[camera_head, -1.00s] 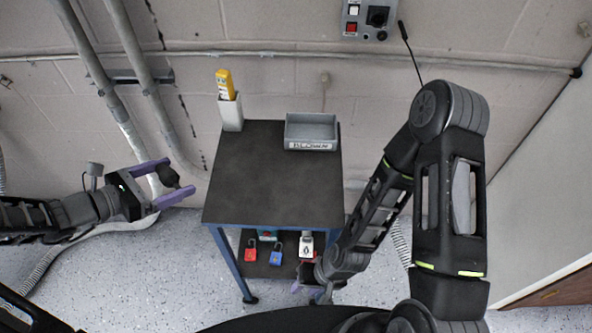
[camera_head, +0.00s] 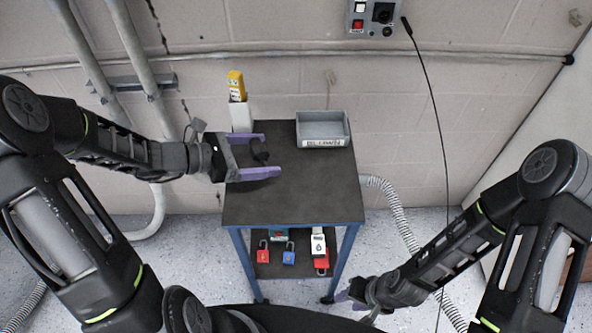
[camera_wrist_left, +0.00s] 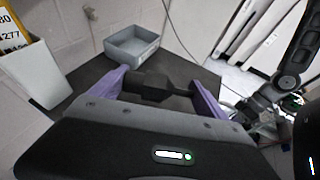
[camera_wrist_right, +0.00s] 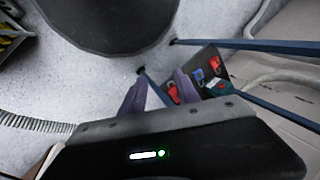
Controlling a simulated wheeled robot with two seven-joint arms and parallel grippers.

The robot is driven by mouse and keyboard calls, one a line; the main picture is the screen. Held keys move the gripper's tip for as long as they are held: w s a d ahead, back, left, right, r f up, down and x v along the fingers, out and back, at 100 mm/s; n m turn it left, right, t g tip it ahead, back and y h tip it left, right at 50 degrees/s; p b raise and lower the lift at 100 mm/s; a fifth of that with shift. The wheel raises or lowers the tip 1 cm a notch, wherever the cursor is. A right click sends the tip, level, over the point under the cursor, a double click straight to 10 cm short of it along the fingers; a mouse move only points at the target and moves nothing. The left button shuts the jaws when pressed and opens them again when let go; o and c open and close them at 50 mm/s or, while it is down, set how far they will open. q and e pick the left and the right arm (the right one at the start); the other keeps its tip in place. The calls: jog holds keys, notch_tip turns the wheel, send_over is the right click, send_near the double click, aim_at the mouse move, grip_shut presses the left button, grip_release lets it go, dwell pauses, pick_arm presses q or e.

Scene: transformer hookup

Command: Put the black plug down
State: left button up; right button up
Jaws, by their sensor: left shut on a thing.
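My left gripper (camera_head: 272,156) is shut on the black plug (camera_head: 259,152), held crosswise between its purple fingers over the left part of the cart's dark top (camera_head: 300,200). In the left wrist view the black plug (camera_wrist_left: 150,86) spans the gap between both fingers. Whether it touches the top cannot be told. My right gripper (camera_head: 352,300) is low, to the right of the cart's lower part. In the right wrist view the right gripper's (camera_wrist_right: 161,82) fingers stand somewhat apart with nothing between them.
A grey labelled bin (camera_head: 323,143) stands at the cart's back right. A white holder (camera_head: 241,118) with a yellow device (camera_head: 237,85) is at the back left. The lower shelf holds red and blue padlocks (camera_head: 289,257). The top's front and right are clear. A black cable (camera_head: 433,110) hangs at right.

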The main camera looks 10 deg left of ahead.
pick_arm(q)
jog(key=shift+w+d, duration=0.15)
jog(key=shift+d, duration=0.05)
pick_arm(e)
jog(key=shift+o, duration=0.8)
jog(key=shift+f, duration=0.15)
jog(key=shift+o, duration=1.4)
jog(key=f+b, duration=0.2)
jog(key=shift+w+f+b, duration=0.15)
jog(key=shift+w+b, duration=0.05)
jog(key=shift+b, duration=0.2)
pick_arm(q)
jog(key=w+d+r+m+g+h, duration=0.2)
jog(key=w+d+r, duration=0.1)
jog(key=d, duration=0.3)
jog(key=shift+w, duration=0.15)
pick_arm(e)
jog(key=shift+a, duration=0.1)
pick_arm(q)
jog(key=shift+d, duration=0.1)
send_over(292, 172)
jog(key=shift+f+p, duration=0.3)
jog(key=shift+f, duration=2.55)
pick_arm(e)
jog(key=shift+r, duration=0.3)
